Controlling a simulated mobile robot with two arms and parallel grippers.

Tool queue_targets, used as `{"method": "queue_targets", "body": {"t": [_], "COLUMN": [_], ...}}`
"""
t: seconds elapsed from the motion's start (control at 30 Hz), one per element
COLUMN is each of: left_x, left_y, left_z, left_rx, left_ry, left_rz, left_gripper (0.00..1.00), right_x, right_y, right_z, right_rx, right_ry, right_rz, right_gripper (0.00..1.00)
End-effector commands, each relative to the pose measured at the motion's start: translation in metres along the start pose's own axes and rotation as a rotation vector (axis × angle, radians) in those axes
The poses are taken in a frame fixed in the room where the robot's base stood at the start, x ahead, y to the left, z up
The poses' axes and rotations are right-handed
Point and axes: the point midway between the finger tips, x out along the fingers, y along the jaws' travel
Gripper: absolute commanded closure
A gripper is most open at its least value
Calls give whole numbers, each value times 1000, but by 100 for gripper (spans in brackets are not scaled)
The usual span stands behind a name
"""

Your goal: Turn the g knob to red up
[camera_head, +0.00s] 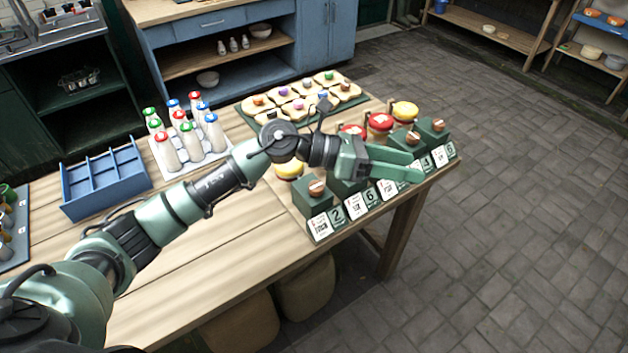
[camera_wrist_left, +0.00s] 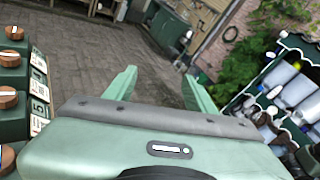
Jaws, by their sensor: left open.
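A row of dark green boxes with round wooden knobs stands along the table's right end. The nearest knob (camera_head: 317,187) sits on the box by the "2" card (camera_head: 337,214), and two far knobs (camera_head: 412,138) (camera_head: 438,125) show past my gripper. The letters are too small to tell which is the g knob. My left gripper (camera_head: 416,166) is open and empty, above the middle of the row, hiding the boxes there. In the left wrist view its fingers (camera_wrist_left: 160,76) point over the floor, with several knobs, one of them a wooden knob (camera_wrist_left: 9,97), at the left edge.
Red and yellow lidded pots (camera_head: 379,121) stand behind the boxes. A tray of bread slices (camera_head: 302,103), a white rack of capped bottles (camera_head: 187,160) and a blue divided tray (camera_head: 107,195) are on the table (camera_head: 215,235). The table's front middle is clear.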

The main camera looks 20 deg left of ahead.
Motion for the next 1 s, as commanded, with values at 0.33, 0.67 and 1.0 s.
{"method": "queue_targets", "body": {"t": [0.33,0.67,1.0], "left_x": [-149,-173,-147], "left_y": [99,113,125], "left_z": [-70,-90,-129], "left_rx": [369,370,371], "left_ry": [881,1017,1013], "left_rz": [73,79,81], "left_gripper": [45,45,45], "right_x": [0,-11,-28], "right_y": [-1,-3,-3], "right_z": [0,-2,-3], "right_rx": [-1,-1,-1], "right_ry": [0,0,0], "right_rz": [-1,-4,-4], "right_gripper": [64,64,64]}}
